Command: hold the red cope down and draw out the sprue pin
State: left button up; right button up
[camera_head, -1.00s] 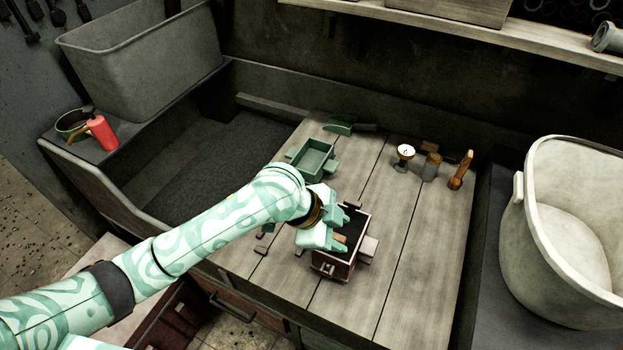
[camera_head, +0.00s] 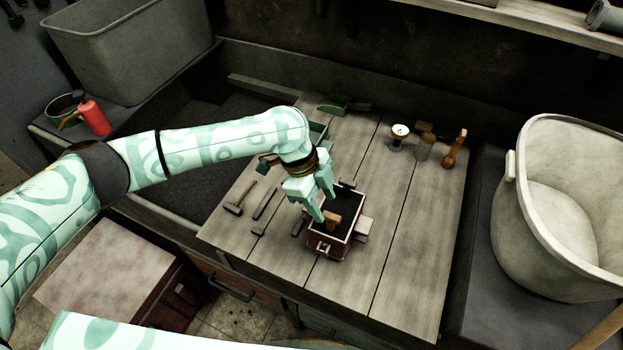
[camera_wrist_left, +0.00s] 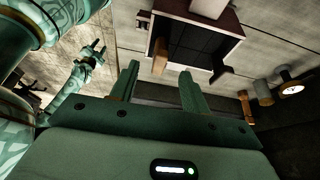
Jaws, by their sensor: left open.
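The red cope (camera_head: 326,247) is a small open-topped box full of dark sand on the bench, also seen in the wrist view (camera_wrist_left: 236,27). The sprue pin (camera_head: 333,219), a short brown wooden peg, stands up from the sand near one side; it shows in the wrist view too (camera_wrist_left: 160,54). My left gripper (camera_head: 323,204) is open and empty, its fingertips over the cope's left side near the pin. The wrist view shows clear space between its fingers (camera_wrist_left: 158,84) and the pin. My right gripper (camera_wrist_left: 93,52) shows small in the wrist view, away from the cope; its jaw state is unclear.
Hand tools, including a hammer (camera_head: 238,200), lie left of the cope. A green box (camera_head: 318,132) is partly behind my left arm. A white-topped item (camera_head: 400,131) and a wooden-handled tool (camera_head: 455,150) stand at the back right. A large pale bucket (camera_head: 575,220) is at right.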

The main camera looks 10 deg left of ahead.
aim_at(329, 215)
pick_arm(q)
jog(key=x, duration=0.6)
jog(key=shift+d+f, duration=0.15)
jog(key=shift+f, duration=0.05)
